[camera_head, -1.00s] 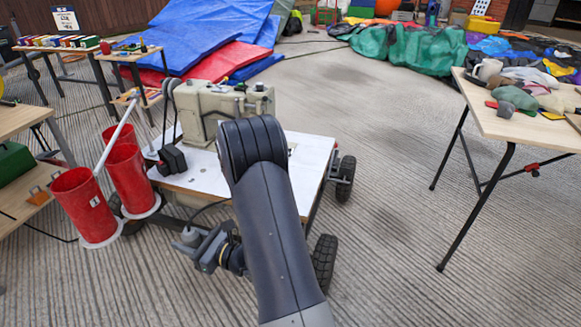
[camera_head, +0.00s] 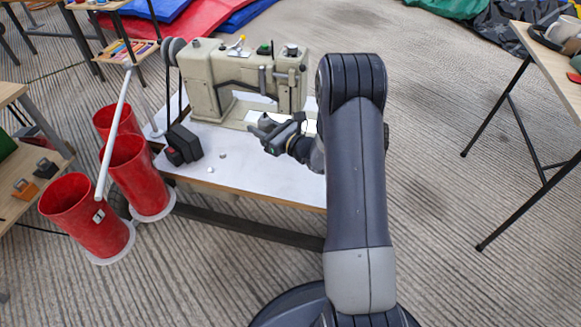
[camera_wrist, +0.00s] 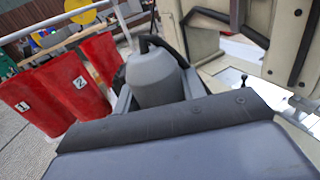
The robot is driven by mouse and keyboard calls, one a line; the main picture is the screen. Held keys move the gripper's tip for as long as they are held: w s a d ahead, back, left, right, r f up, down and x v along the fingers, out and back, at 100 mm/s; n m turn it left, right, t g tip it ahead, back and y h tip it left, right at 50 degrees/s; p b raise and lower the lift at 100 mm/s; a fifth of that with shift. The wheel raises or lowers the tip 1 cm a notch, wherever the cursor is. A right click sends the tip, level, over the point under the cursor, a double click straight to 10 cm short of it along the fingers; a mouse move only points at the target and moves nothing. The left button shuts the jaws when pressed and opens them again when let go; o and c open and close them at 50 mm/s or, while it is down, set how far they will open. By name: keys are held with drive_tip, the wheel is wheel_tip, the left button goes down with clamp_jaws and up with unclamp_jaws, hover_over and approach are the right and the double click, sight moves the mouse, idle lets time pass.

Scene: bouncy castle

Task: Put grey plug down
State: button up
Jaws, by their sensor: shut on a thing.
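The grey plug (camera_wrist: 153,76) is a tapered grey body with a dark cable at its top, held between my jaws in the wrist view. My gripper (camera_head: 267,132) is shut on it, over the white tabletop (camera_head: 255,181) in front of the beige sewing machine (camera_head: 212,88). In the head view the plug is hard to make out against the gripper. I cannot tell whether it touches the tabletop.
A black box with a red button (camera_head: 183,146) stands at the tabletop's left, with small pale bits beside it. Red buckets (camera_head: 136,172) stand left of the table. The front of the tabletop is mostly clear. Another table (camera_head: 545,50) stands at right.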

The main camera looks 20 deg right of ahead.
wheel_tip(320, 180, down, 10)
drive_tip(key=b, duration=0.3)
drive_tip(key=shift+w+r+b, duration=0.1)
drive_tip(key=shift+w+b, duration=0.05)
drive_tip(key=shift+b, duration=0.15)
drive_tip(key=shift+f, duration=0.2)
drive_tip(key=o, duration=1)
drive_tip(key=shift+o, duration=0.2)
drive_tip(key=shift+r, duration=0.15)
drive_tip(key=shift+r, duration=0.1)
drive_tip(key=p+v, duration=0.2)
drive_tip(key=v, duration=1)
drive_tip(key=shift+a+p, duration=0.1)
drive_tip(key=shift+p, duration=0.25)
